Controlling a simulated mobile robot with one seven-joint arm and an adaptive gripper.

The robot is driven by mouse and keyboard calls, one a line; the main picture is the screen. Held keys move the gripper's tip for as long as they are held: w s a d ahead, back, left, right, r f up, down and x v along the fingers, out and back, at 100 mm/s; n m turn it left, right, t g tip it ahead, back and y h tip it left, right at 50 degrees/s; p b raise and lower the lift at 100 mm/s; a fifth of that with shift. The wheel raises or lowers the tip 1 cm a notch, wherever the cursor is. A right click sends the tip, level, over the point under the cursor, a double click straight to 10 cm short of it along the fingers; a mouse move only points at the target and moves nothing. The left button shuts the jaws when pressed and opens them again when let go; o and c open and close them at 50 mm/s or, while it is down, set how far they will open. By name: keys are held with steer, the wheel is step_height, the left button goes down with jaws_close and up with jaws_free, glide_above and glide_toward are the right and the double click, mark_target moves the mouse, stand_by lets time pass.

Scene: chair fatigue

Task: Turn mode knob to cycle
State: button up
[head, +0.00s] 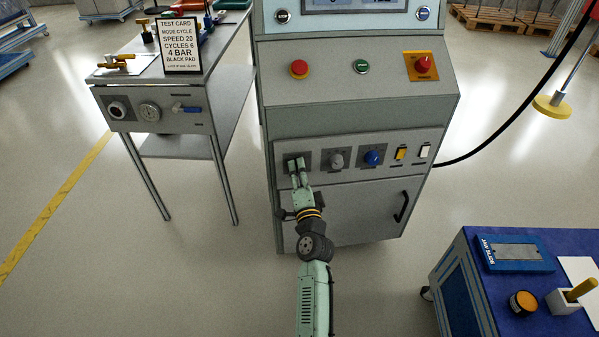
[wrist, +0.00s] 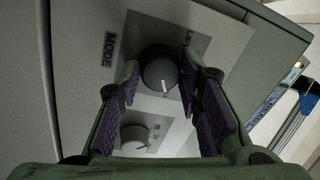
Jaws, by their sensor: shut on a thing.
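The black mode knob (wrist: 160,68) sits on a light plate marked MODE in the wrist view. Its white pointer line faces the bottom of that picture, slightly right. A label on the plate's right side is partly hidden by a finger. My gripper (wrist: 161,66) is shut on the knob, with one fingertip on each side. In the head view my gripper (head: 297,167) is at the leftmost control of the cabinet's lower panel (head: 320,180) and mostly hides the knob. The test card (head: 181,45) reads mode cycle, speed 20, cycles 6, 4 bar, black pad.
Right of the mode knob are a grey knob (head: 336,160), a blue knob (head: 373,158), a yellow switch (head: 401,153) and a white switch (head: 424,151). A side table (head: 150,88) stands left, a blue bench (head: 470,275) at lower right. A door handle (head: 402,206) sticks out below.

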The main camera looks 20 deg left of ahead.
steer(key=shift+r, duration=0.15)
steer(key=o, duration=1.2)
steer(key=shift+c, duration=0.2)
steer(key=v, duration=0.7)
steer(key=shift+s, duration=0.25)
steer(key=shift+d, duration=0.1)
